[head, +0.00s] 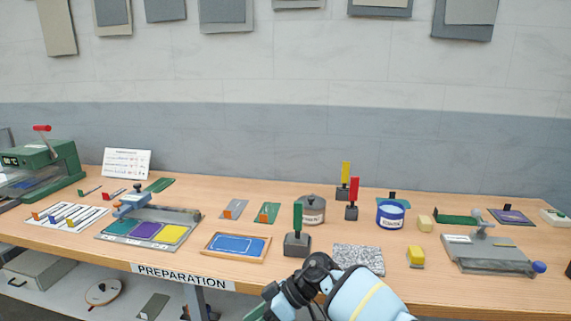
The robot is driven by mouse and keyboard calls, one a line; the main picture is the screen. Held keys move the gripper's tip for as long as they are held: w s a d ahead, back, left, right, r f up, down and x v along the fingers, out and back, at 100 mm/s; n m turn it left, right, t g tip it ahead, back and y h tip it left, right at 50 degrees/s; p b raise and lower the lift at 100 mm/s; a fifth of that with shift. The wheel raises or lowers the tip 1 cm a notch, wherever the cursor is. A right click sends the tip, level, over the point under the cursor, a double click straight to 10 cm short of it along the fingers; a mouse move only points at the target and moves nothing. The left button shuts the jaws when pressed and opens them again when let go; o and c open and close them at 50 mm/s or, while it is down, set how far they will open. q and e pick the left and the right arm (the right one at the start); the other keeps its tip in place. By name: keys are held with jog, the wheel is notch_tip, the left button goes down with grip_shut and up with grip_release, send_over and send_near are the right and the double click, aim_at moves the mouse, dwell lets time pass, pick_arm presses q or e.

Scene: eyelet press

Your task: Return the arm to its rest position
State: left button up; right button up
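One of my arms shows at the bottom centre, in front of the table's front edge. Its pale blue and white link with a yellow stripe runs off the lower right, and a black joint bends it down to the lower left. It looks like my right arm. Its gripper is out of the picture, so I cannot see its fingers or anything held. My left gripper is not in view either. The arm's black joint overlaps the table edge in the picture, close to a dark block with a green handle (297,225); I cannot tell the gap between them.
The wooden table (190,262) carries a green press (45,165), a blue-topped tray (237,245), a grey speckled mat (358,259), a yellow block (416,256), a blue tub (391,214), a dark round pot (312,209) and a grey lever device (490,252). A shelf lies below.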

jog(key=s+a+f+m+t+y+p, duration=0.1)
jog(key=s+a+f+m+t+y, duration=0.25)
jog(key=s+t+y, duration=0.4)
jog(key=s+d+f+m+t+h+p, duration=0.1)
jog(key=s+d+f+m+t+h, duration=0.45)
jog(key=d, duration=0.35)
jog(key=s+d+f+m+t+h, duration=0.4)
jog(key=s+d+f+h, duration=0.15)
jog(key=d, duration=0.35)
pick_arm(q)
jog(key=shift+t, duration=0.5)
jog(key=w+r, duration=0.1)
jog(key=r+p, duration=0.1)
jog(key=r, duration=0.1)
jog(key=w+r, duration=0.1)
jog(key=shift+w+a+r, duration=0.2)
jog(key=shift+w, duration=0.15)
pick_arm(e)
jog(key=s+d+f+g+h, duration=0.2)
jog(key=s+d, duration=0.4)
jog(key=s, duration=0.4)
jog(key=s+d+f+g+h, duration=0.2)
jog(key=s+d+g+h, duration=0.1)
jog(key=s+d, duration=0.4)
jog(key=s, duration=0.3)
jog(key=shift+s+f+g, duration=0.25)
jog(key=shift+f+g, duration=0.05)
jog(key=shift+g, duration=0.1)
